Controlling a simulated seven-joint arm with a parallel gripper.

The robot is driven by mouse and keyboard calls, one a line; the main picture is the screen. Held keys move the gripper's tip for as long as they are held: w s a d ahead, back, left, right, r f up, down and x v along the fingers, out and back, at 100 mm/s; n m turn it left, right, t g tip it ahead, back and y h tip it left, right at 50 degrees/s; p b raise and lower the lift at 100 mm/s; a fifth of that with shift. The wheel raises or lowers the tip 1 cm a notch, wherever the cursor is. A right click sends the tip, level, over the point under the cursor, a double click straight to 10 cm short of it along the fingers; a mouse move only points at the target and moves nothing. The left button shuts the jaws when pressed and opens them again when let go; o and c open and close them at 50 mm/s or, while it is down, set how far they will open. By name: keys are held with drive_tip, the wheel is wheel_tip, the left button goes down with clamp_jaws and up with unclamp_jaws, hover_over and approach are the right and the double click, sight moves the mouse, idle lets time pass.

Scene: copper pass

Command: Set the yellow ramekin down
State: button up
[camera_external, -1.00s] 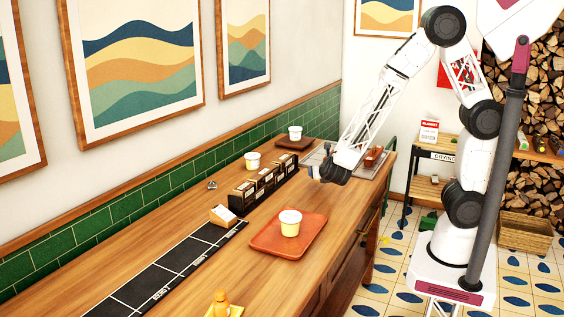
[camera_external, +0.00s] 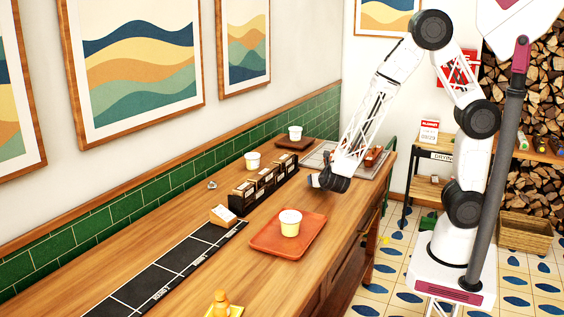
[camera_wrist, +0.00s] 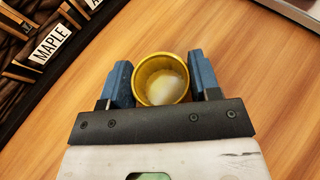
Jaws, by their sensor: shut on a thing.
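The yellow ramekin (camera_wrist: 161,79), with something pale inside, sits between the two blue fingers of my gripper (camera_wrist: 160,85) in the wrist view. My gripper is shut on it, and I look down into its open top. The wooden counter shows beneath it; I cannot tell whether its base touches the wood. In the external view my gripper (camera_external: 318,182) is low over the counter (camera_external: 330,205), right of the dark rack. The ramekin is not clear there.
A dark rack (camera_external: 265,186) of small labelled compartments stands to the left. A terracotta tray (camera_external: 265,240) holds a cream cup (camera_external: 290,222) nearer the camera. Another cup (camera_external: 252,160) stands by the wall.

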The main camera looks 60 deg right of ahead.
drive_tip(key=shift+f, duration=0.1)
drive_tip(key=o, duration=0.9)
drive_tip(key=shift+v, duration=6.05)
drive_tip(key=shift+d, duration=0.1)
